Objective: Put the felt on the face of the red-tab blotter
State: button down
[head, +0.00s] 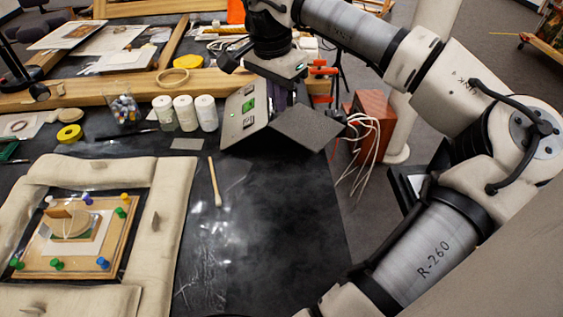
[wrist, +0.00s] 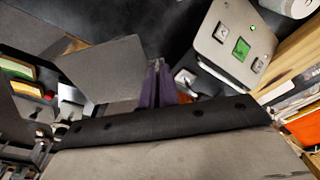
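A flat dark grey square sheet (head: 307,128), which looks like the felt, is at the right edge of the table. In the wrist view the sheet (wrist: 103,68) reaches from the left up to the fingers. My gripper (head: 289,96) points down at the sheet's far corner. Its purple fingers (wrist: 157,72) are close together and appear shut on the sheet's edge. The exact grip is partly hidden. I cannot make out a red-tab blotter in either view.
A sloped panel (head: 244,112) with a green button stands just left of the sheet. White jars (head: 185,113) stand further left. A pinned frame (head: 76,236) lies among pale cushions (head: 158,220) at front left. A brush (head: 214,183) lies mid-table. The black tabletop (head: 275,225) is largely clear at front right.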

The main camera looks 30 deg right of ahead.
jog(key=p, duration=0.3)
send_near(280, 166)
jog(key=f, duration=0.5)
jog(key=shift+w+d, duration=0.1)
jog(key=shift+d, duration=0.3)
jog(key=shift+f, duration=0.5)
jog(key=shift+f+b, duration=0.25)
jog(key=shift+b, duration=0.2)
jog(key=c, duration=1.7)
grip_release()
jog(key=shift+r, duration=0.1)
jog(key=shift+r, duration=0.1)
jog(key=shift+r+p, duration=0.2)
jog(key=shift+p, duration=0.25)
jog(key=r+b, duration=0.1)
jog(key=r, duration=0.3)
jog(key=a+r+b, duration=0.1)
jog(key=r, duration=0.2)
jog(key=r+b, duration=0.1)
jog(key=r, duration=0.3)
jog(key=shift+s+a+r, duration=0.2)
jog(key=shift+s+r, duration=0.05)
jog(key=shift+r, duration=0.1)
